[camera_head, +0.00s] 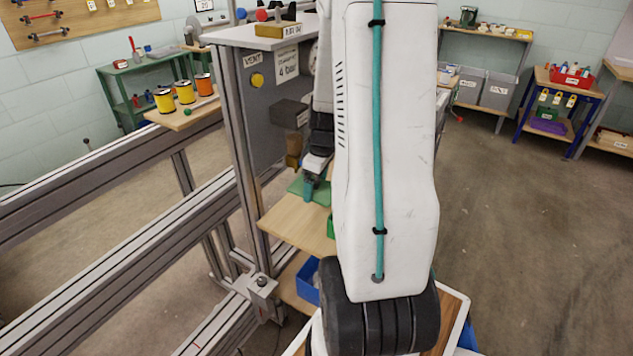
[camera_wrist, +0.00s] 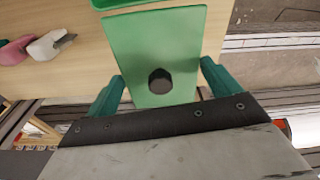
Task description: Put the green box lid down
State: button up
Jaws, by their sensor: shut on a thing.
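The green box lid (camera_wrist: 150,50) is a flat plate with a black knob (camera_wrist: 160,82), seen between my gripper's teal fingers in the wrist view. My gripper (camera_wrist: 162,82) is shut on the lid; the exact contact is hard to see. In the head view the lid (camera_head: 296,188) shows beside my gripper (camera_head: 312,188), over or on a wooden shelf (camera_head: 290,222); I cannot tell whether it touches. A green box (camera_head: 331,228) shows partly behind my arm. A green edge, probably the box (camera_wrist: 125,3), lies at the top of the wrist view.
A pink piece (camera_wrist: 14,50) and a white tool with a dark tip (camera_wrist: 50,44) lie on the wood to the left in the wrist view. A grey control panel (camera_head: 270,105) stands behind the shelf. A blue bin (camera_head: 307,280) sits below. Metal frame rails (camera_head: 100,300) run along the left.

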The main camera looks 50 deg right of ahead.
aim_at(321, 189)
jog(key=shift+f, duration=0.55)
jog(key=o, duration=0.7)
jog(key=shift+o, duration=0.2)
notch_tip(321, 189, up, 13)
jog(key=s, duration=0.1)
jog(key=shift+s+d, duration=0.15)
jog(key=shift+s, duration=0.05)
